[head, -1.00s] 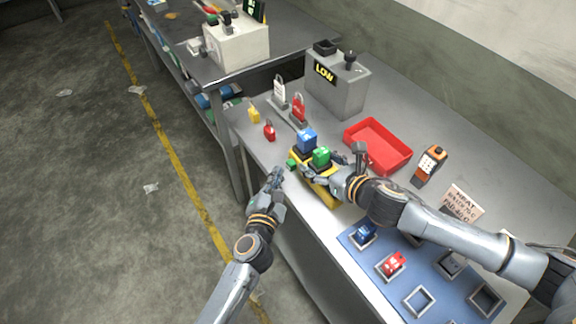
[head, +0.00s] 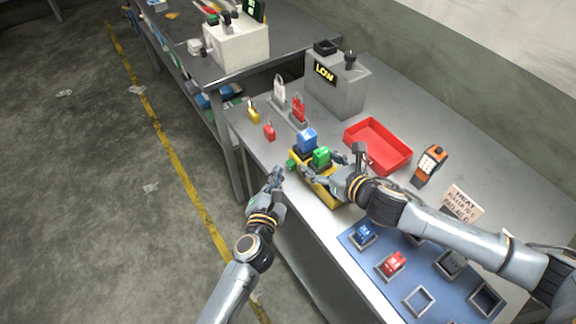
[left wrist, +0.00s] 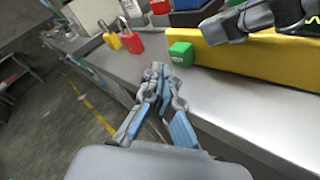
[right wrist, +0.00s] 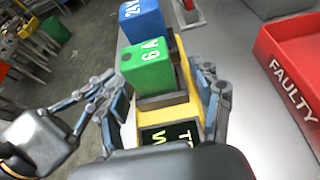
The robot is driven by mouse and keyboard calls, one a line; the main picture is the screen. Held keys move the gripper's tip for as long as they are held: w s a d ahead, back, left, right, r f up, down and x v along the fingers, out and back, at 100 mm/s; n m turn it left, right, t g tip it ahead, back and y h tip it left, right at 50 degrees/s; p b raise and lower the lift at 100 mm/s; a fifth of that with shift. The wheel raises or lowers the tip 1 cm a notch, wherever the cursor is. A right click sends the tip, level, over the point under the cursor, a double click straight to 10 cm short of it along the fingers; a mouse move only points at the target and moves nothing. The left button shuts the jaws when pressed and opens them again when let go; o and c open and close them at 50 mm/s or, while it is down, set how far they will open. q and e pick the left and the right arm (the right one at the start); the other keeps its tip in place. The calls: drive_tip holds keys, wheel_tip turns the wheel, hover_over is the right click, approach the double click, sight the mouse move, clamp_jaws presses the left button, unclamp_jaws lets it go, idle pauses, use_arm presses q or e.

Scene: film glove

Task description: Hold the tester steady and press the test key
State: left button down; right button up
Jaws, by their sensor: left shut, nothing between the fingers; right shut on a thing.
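The yellow tester (head: 327,193) stands near the front edge of the bench, and its yellow side fills the upper right of the left wrist view (left wrist: 250,52). A blue 24V block (right wrist: 142,20) and a green 6A block (right wrist: 147,64) sit on it. A dark display (right wrist: 168,134) shows partly hidden lettering. The green test key (left wrist: 181,53) sticks out from its end. My right gripper (right wrist: 165,108) is shut on the tester, fingers along both sides. My left gripper (left wrist: 160,72) is shut and empty, just short of the key, apart from it.
A red FAULTY tray (head: 378,146) lies behind the tester. Padlocks (head: 269,130) and a grey LOW box (head: 338,85) stand farther along the bench. A blue mat (head: 420,280) with several sockets lies nearer. An orange meter (head: 429,165) stands at the right.

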idle(0.4)
use_arm(q)
drive_tip(key=shift+w+d, duration=0.25)
drive_tip(key=shift+d, duration=0.1)
drive_tip(key=shift+w+d, duration=0.25)
drive_tip(key=shift+d, duration=0.2)
idle(0.9)
drive_tip(key=shift+a, duration=0.1)
drive_tip(key=shift+s+a, duration=0.45)
drive_tip(key=shift+a, duration=0.2)
drive_tip(key=shift+a, duration=0.1)
drive_tip(key=s+a, duration=0.1)
drive_tip(key=a, duration=0.1)
drive_tip(key=s+a, duration=0.1)
drive_tip(key=a, duration=0.1)
drive_tip(key=shift+s+a, duration=0.1)
drive_tip(key=shift+s, duration=0.2)
idle(0.5)
